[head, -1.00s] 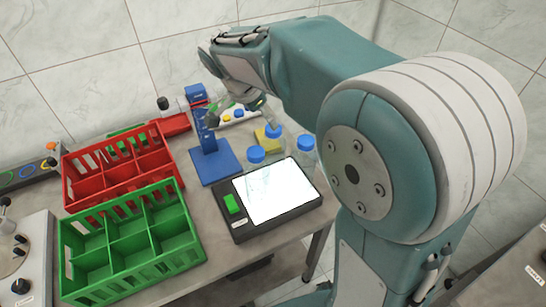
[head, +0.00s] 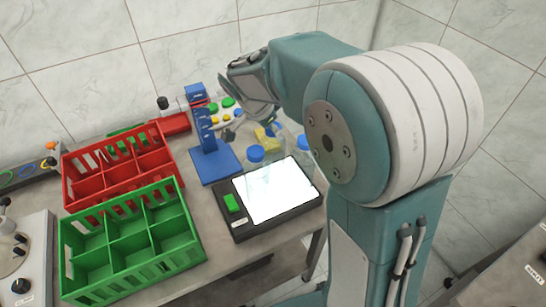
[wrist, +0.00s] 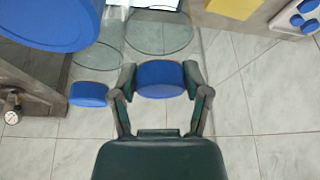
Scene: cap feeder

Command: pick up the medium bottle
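In the wrist view, the fingers of my gripper (wrist: 160,82) are on both sides of a blue cap (wrist: 160,79) and look in contact with it. The cap belongs to a clear bottle, the medium bottle as far as I can tell, whose glass (wrist: 160,35) shows above the cap. In the head view, my gripper is over the back of the bottle group, with its fingers hard to make out.
Another blue-capped bottle (head: 255,155) stands in front, and a further one (head: 303,144) is partly behind my arm. A yellow block (head: 265,138) is close by. A blue stand (head: 217,165), a lit panel (head: 270,192), red crate (head: 70,180) and green crate (head: 75,238) lie left and front.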

